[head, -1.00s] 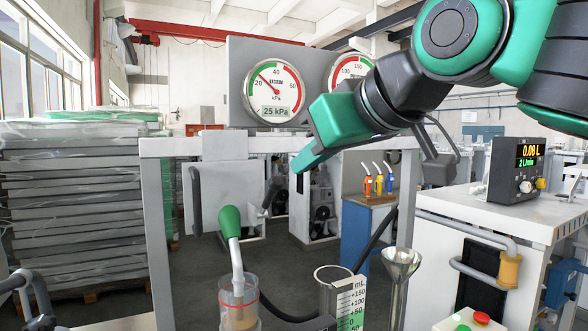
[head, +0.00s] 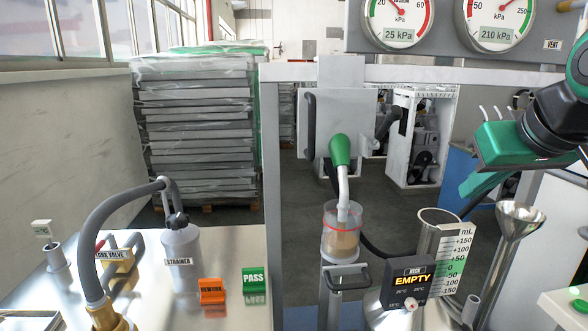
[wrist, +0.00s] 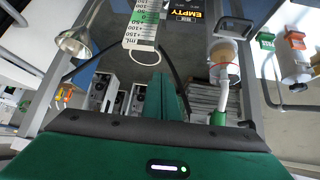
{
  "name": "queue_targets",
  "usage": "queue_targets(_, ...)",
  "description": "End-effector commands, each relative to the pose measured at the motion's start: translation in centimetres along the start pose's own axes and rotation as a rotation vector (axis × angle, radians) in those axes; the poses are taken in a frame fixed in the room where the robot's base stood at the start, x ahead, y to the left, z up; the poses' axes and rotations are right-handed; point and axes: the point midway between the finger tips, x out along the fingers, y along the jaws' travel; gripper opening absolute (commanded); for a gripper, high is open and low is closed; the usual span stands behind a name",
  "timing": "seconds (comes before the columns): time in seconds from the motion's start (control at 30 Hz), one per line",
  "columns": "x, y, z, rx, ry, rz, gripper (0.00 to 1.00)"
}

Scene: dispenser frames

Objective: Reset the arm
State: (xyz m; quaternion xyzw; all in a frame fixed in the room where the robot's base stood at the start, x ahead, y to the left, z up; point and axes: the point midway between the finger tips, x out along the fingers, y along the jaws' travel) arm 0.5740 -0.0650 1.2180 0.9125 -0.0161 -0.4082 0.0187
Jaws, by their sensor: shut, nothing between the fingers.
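My arm comes in at the right edge of the head view. Its green gripper (head: 468,188) points down and left and hangs in the air beside the funnel, above the measuring cylinder (head: 436,225). In the wrist view the two green fingers (wrist: 170,97) are together with nothing between them. The metal funnel (head: 520,218) stands to the gripper's right, and it also shows in the wrist view (wrist: 75,42). I cannot tell the exact gap between gripper and funnel.
A clear cup (head: 341,238) with tan contents stands under a green-handled spout (head: 340,150). A black box reading EMPTY (head: 407,283) sits by the cylinder. A strainer bottle (head: 180,255), REWORK (head: 211,291) and PASS (head: 254,281) blocks stand left. Gauges (head: 399,22) hang above.

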Motion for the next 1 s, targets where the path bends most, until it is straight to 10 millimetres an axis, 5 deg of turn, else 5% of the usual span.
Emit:
queue_targets(0.2, 6.5, 6.7, 11.5, 0.218, -0.325, 0.089, 0.00)
queue_targets(0.4, 8.4, 9.5, 22.0, 0.416, -0.585, 0.133, 0.00)
queue_targets(0.5, 8.4, 9.9, 25.6, 0.486, -0.671, 0.141, 0.00)
queue_targets(0.67, 8.3, 9.9, 28.1, 0.537, -0.731, 0.146, 0.00)
queue_targets(1.0, 8.2, 9.9, 28.2, 0.539, -0.734, 0.146, 0.00)
